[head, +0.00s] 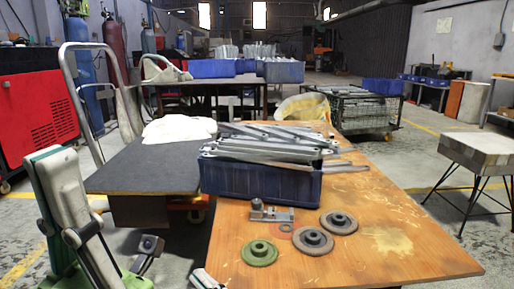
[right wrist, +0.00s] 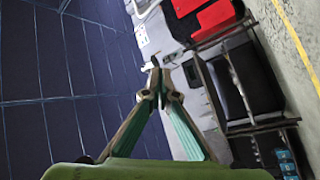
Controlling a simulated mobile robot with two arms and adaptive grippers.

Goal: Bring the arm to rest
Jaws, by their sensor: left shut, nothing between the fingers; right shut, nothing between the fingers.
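My left gripper (head: 149,246) shows low on the left in the head view, beside the near left edge of the wooden table. It is shut and empty, and part of my pale, green-edged arm stands left of it. My right gripper (right wrist: 155,82) shows in the right wrist view with its two fingers meeting at the tips. It is shut with nothing between the fingers and clear of any object there. A small pale and dark part at the bottom edge of the head view is too cut off to identify.
The wooden table (head: 406,240) holds a blue crate (head: 260,181) of galvanized brackets (head: 270,143), a small metal fixture (head: 271,213), a green disc (head: 259,253) and two grey discs (head: 313,240). A dark-topped cart (head: 140,172) stands left. A stool (head: 480,155) stands right. The table's front right is clear.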

